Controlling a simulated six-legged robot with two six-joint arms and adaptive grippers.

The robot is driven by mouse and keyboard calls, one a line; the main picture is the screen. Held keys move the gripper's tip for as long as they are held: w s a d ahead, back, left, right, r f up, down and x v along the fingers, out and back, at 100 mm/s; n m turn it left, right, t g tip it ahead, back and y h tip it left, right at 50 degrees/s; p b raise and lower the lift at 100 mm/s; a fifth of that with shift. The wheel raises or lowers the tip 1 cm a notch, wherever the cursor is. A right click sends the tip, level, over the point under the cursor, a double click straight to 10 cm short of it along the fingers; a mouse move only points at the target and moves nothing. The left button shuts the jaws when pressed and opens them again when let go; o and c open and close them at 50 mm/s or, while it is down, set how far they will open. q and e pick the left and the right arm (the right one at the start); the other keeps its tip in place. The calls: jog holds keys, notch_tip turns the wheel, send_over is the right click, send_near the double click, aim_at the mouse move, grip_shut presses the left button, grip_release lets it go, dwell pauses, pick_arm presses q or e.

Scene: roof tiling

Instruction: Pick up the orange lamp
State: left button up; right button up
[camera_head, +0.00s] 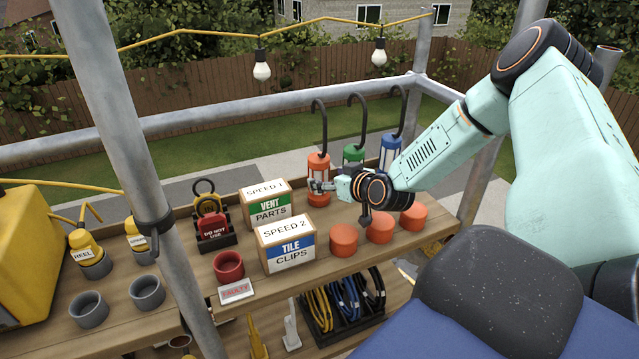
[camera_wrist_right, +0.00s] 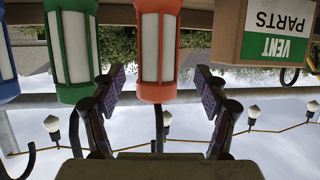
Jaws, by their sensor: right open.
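The orange lamp (camera_head: 318,161) is upright at the back of the wooden shelf, with a dark hook above it. My right gripper (camera_head: 322,186) is in front of its lower part in the head view and hides some of it. In the right wrist view, which is upside down, the orange lamp (camera_wrist_right: 157,50) shows between the two spread fingers of my right gripper (camera_wrist_right: 164,85). The gripper is open; I cannot tell whether a finger touches the lamp. My left gripper is not in view.
A green lamp (camera_head: 353,154) and a blue lamp (camera_head: 390,149) stand right of the orange one. A vent parts box (camera_head: 268,209) and a tile clips box (camera_head: 287,248) are to its left.

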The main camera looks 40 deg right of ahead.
aim_at(324, 174)
jog(key=b+x, duration=0.2)
jog(key=x, duration=0.3)
jog(key=shift+d+b, duration=0.1)
jog(key=shift+b, duration=0.3)
jog(key=shift+w+d, duration=0.1)
jog(key=shift+w, duration=0.3)
jog(key=shift+s+r, duration=0.15)
jog(key=shift+c, duration=0.7)
jog(key=c, duration=0.6)
grip_shut()
